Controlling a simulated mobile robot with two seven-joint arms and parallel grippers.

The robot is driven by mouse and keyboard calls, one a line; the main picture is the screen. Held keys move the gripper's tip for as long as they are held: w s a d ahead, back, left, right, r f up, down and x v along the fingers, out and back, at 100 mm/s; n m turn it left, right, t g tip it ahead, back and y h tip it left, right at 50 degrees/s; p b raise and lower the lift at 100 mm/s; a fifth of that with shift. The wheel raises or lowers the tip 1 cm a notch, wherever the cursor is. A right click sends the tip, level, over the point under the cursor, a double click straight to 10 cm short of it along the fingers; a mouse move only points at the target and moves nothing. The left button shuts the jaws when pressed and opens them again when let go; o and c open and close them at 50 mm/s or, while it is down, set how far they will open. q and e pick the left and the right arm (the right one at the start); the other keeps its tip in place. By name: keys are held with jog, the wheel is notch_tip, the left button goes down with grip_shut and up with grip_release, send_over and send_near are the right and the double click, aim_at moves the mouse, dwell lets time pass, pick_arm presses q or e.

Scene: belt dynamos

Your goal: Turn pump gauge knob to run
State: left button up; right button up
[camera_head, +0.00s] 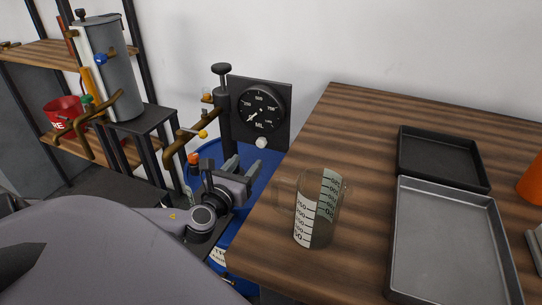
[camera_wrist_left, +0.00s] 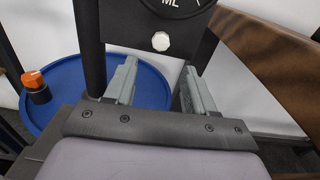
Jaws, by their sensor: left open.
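The pump gauge (camera_head: 260,108) is a black square panel with a round dial marked ML, mounted beside a black post behind a blue drum. Its white knob (camera_head: 262,143) sits just under the dial. In the left wrist view the knob (camera_wrist_left: 160,41) shows beyond the fingers, with the dial's lower edge (camera_wrist_left: 178,4) above it. My left gripper (camera_head: 245,166) is open and empty, below and a little in front of the knob. Its grey fingers (camera_wrist_left: 156,88) stand apart, and neither touches the knob. My right gripper is not in view.
The blue drum (camera_wrist_left: 62,72) lies under the gripper, with an orange-capped fitting (camera_wrist_left: 36,84) on it. A wooden table (camera_head: 345,112) to the right holds a graduated beaker (camera_head: 318,210) and two trays (camera_head: 450,250). Brass pipes (camera_head: 180,150) stand left of the post.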

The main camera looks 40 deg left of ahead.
aim_at(260, 144)
pick_arm(q)
jog(key=shift+m, duration=0.3)
jog(key=shift+r+b+x, duration=0.1)
jog(key=shift+b+x, duration=0.05)
jog(key=shift+x, duration=1.7)
jog(key=shift+r+b+x, duration=0.15)
jog(key=shift+x, duration=1.65)
grip_shut()
